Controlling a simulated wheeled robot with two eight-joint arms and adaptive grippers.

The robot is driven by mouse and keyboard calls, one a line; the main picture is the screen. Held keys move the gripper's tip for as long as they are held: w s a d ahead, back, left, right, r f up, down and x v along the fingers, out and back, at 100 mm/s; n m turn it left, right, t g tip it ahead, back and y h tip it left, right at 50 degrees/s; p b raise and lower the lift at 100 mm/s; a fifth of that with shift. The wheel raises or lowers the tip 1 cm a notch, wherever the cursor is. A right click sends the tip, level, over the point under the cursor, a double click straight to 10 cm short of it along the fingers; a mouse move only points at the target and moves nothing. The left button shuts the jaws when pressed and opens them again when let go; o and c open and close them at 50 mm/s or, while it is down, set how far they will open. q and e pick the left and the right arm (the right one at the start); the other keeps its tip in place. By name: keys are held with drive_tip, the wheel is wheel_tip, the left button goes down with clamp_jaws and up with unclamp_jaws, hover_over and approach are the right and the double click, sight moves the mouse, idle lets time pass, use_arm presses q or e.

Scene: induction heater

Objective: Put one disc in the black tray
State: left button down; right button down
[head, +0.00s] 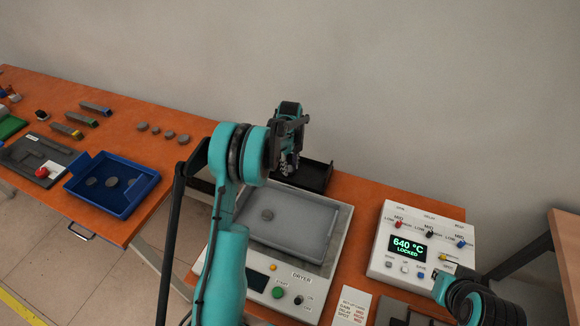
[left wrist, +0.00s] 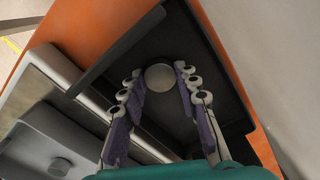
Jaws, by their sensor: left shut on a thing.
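My left gripper (head: 289,168) is over the black tray (head: 318,177) behind the dryer, pointing down. In the left wrist view its fingers (left wrist: 159,80) are closed on a round grey disc (left wrist: 160,77) at their tips. The black tray (left wrist: 132,62) lies under that disc; the gap between disc and tray floor is hard to judge. Another disc (head: 267,215) lies in the grey dryer tray (head: 300,229), and it also shows in the left wrist view (left wrist: 60,166). The blue tray (head: 140,193) at left holds several discs.
Several loose discs (head: 168,134) and coloured-end bars (head: 82,118) lie on the left table. The dryer (head: 262,268) stands in front of the black tray. A white heater control box (head: 408,262) reading 640 °C, LOCKED stands at right. A wall rises behind the table.

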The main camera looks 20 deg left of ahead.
use_arm(q)
drive_tip(key=c, duration=1.1)
unclamp_jaws()
drive_tip(key=shift+f, duration=0.15)
wheel_tip(320, 180, up, 12)
drive_tip(key=p, duration=0.4)
wheel_tip(320, 180, up, 7)
drive_tip(key=n+t, duration=0.1)
drive_tip(key=n, duration=0.3)
hover_over(290, 169)
drive_tip(key=s+d, duration=0.3)
drive_tip(key=s, duration=0.1)
drive_tip(key=s+d+r+n+t, duration=0.2)
drive_tip(key=s+d+r+n, duration=0.35)
drive_tip(key=s, duration=0.25)
drive_tip(key=s+d+n+t, duration=0.1)
drive_tip(key=s+d+n, duration=0.1)
drive_tip(key=s+n, duration=0.2)
drive_tip(key=s+d+f+n+t, duration=0.1)
drive_tip(key=s+d+n, duration=0.1)
drive_tip(key=s+n, duration=0.2)
drive_tip(key=s+d+n+t, duration=0.1)
drive_tip(key=s+n+t, duration=0.1)
drive_tip(key=s+n, duration=0.3)
drive_tip(key=shift+s+d+f, duration=0.15)
drive_tip(key=shift+s, duration=0.55)
drive_tip(key=shift+s+d+f, duration=0.1)
drive_tip(key=shift+s, duration=0.6)
drive_tip(key=shift+s+d+f, duration=0.15)
drive_tip(key=shift+s, duration=0.55)
